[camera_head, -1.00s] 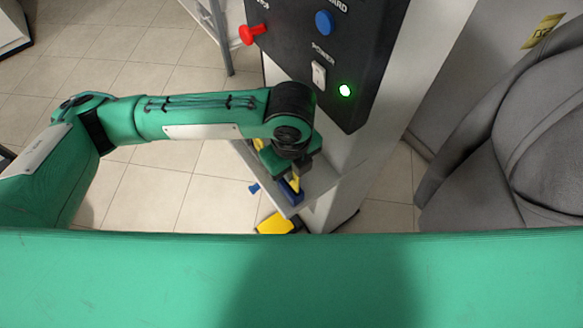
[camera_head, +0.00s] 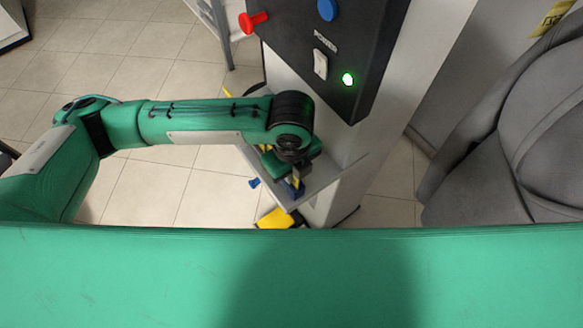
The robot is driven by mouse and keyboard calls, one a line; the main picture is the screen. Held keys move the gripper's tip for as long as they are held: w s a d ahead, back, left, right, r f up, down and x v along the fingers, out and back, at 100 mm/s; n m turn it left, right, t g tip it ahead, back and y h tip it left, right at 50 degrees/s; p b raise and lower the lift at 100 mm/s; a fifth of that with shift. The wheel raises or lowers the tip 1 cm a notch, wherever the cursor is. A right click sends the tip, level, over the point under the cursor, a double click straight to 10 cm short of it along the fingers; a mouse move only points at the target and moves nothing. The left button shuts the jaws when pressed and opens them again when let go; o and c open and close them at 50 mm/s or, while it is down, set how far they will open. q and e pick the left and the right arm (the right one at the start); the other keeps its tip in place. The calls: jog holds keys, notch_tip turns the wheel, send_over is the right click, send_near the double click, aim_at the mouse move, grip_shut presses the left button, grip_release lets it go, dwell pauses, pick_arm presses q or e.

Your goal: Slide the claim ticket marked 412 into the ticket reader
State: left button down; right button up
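My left gripper (camera_head: 297,178) points down over a small grey shelf (camera_head: 318,180) on the side of a white column. A thin yellowish strip shows between the fingers and the block, too small to identify. The fingers are tiny and partly hidden by my wrist, so I cannot tell whether they are shut on anything. No number 412 can be read, and I cannot tell whether the blue block is the ticket reader. My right gripper is not in view.
A dark panel (camera_head: 375,40) above the shelf has a red knob (camera_head: 253,21), a blue button (camera_head: 328,9), a white power switch (camera_head: 320,64) and a lit green light (camera_head: 347,79). A yellow object (camera_head: 278,218) shows below the shelf.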

pick_arm(q)
jog(key=shift+f, duration=0.15)
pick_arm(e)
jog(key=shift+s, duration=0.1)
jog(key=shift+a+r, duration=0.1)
pick_arm(q)
jog(key=c, duration=1.5)
grip_release()
jog(key=shift+c, duration=0.2)
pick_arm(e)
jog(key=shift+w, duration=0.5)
